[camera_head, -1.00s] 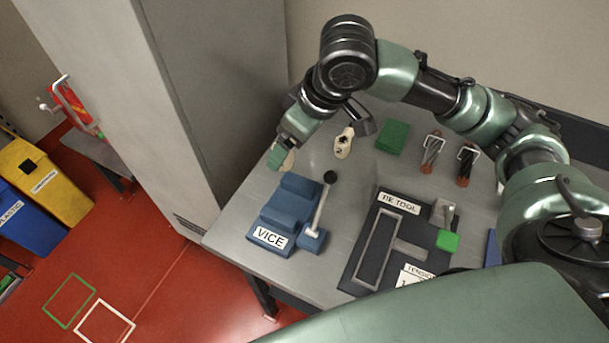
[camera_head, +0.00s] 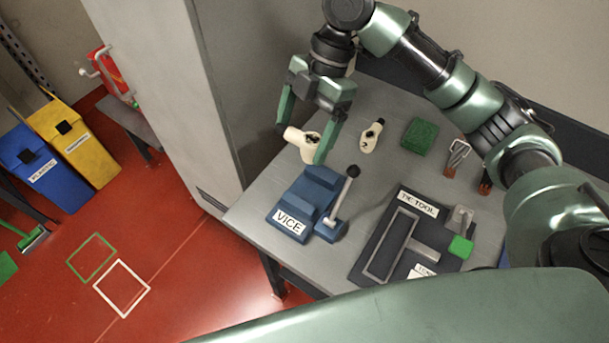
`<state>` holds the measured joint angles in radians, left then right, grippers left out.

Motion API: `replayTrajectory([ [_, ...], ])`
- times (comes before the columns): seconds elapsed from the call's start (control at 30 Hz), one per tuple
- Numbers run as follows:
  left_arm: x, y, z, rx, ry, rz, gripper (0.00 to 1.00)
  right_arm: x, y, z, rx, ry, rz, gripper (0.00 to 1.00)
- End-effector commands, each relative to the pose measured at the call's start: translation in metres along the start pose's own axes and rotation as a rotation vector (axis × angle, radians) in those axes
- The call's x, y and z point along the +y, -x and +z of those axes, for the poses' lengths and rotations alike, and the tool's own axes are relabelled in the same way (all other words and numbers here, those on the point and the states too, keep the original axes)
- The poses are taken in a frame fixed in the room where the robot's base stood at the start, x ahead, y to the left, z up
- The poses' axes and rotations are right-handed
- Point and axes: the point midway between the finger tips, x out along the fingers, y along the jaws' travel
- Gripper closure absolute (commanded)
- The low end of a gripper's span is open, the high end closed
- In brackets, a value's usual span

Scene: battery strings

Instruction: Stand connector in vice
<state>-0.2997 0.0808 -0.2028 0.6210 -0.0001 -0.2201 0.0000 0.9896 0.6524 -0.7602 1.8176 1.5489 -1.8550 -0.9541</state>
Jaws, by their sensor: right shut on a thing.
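The blue vice (camera_head: 308,201) stands at the left front of the grey table, with a black-knobbed lever (camera_head: 343,197) at its right side. My right gripper (camera_head: 304,147) is shut on a cream connector (camera_head: 305,144), which it holds tilted just behind the vice, apart from the jaws as far as I can see. A second cream connector (camera_head: 370,138), marked 2, lies on the table to the right of the gripper. My left gripper is not in view.
The tie tool (camera_head: 384,244) with a green block (camera_head: 460,247) stands to the right of the vice. A green pad (camera_head: 419,136) and hooked tools (camera_head: 455,160) lie at the back. A tall grey cabinet (camera_head: 170,90) borders the table's left side.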

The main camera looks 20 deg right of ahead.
Motion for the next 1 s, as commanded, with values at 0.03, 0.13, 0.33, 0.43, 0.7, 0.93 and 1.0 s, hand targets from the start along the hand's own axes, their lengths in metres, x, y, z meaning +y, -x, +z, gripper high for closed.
replayTrajectory([
  [0.03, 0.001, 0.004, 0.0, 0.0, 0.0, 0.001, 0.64, -0.001, -0.012, 0.005, 0.001, -0.005, -0.004, 0.61],
  [0.13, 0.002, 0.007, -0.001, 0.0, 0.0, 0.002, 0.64, -0.001, -0.037, 0.015, 0.001, -0.005, -0.004, 0.61],
  [0.33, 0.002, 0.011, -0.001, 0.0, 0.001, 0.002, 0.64, -0.001, -0.075, 0.031, -0.001, -0.003, -0.001, 0.61],
  [0.43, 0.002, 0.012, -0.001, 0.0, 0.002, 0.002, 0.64, 0.0, -0.084, 0.035, 0.0, -0.003, 0.002, 0.61],
  [0.7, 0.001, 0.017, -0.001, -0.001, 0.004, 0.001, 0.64, 0.0, -0.108, 0.045, 0.0, -0.005, 0.0, 0.61],
  [0.93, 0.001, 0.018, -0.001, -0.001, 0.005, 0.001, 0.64, 0.0, -0.126, 0.053, -0.002, -0.002, 0.003, 0.61],
  [1.0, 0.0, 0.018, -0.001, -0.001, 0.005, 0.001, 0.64, 0.0, -0.126, 0.053, -0.002, -0.002, 0.003, 0.61],
])
